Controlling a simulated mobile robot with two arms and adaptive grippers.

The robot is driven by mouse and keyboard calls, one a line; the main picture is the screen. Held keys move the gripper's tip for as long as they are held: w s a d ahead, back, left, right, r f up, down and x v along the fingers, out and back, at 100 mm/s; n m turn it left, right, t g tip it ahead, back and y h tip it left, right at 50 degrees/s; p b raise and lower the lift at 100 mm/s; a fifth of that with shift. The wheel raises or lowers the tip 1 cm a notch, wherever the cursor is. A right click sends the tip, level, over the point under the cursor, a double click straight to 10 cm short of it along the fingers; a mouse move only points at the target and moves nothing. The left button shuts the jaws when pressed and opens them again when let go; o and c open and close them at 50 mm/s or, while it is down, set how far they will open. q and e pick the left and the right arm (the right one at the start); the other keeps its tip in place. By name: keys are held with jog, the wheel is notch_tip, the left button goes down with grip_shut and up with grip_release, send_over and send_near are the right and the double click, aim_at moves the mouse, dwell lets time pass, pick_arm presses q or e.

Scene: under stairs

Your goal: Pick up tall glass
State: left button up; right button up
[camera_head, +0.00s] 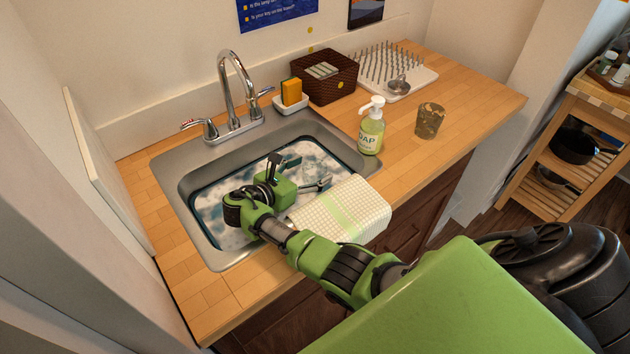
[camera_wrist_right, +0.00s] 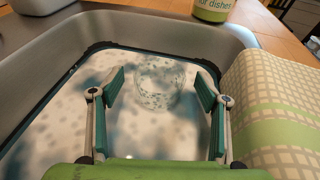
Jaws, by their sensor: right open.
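A clear glass (camera_wrist_right: 158,72) stands in the soapy water of the sink; its round rim shows in the right wrist view, and its lower part is blurred by suds, so its height cannot be told. In the head view I cannot make it out near my gripper. My right gripper (camera_head: 304,172) is over the sink, its fingers spread; in the right wrist view the open fingers (camera_wrist_right: 160,92) frame the glass, with nothing held. A brownish speckled tumbler (camera_head: 430,121) stands upright on the counter right of the soap bottle. My left gripper is not in view.
The metal sink (camera_head: 181,168) has a faucet (camera_head: 238,90) behind it. A checked towel (camera_head: 345,211) hangs over its front right edge. A soap bottle (camera_head: 371,130), sponge holder (camera_head: 291,103), woven basket (camera_head: 325,78) and drying rack (camera_head: 398,78) stand around. The counter's right end is clear.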

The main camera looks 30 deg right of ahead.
jog(key=shift+a, duration=0.1)
jog(key=c, duration=1.7)
jog(key=shift+r, duration=0.15)
notch_tip(320, 180, up, 10)
jog(key=shift+f, duration=0.1)
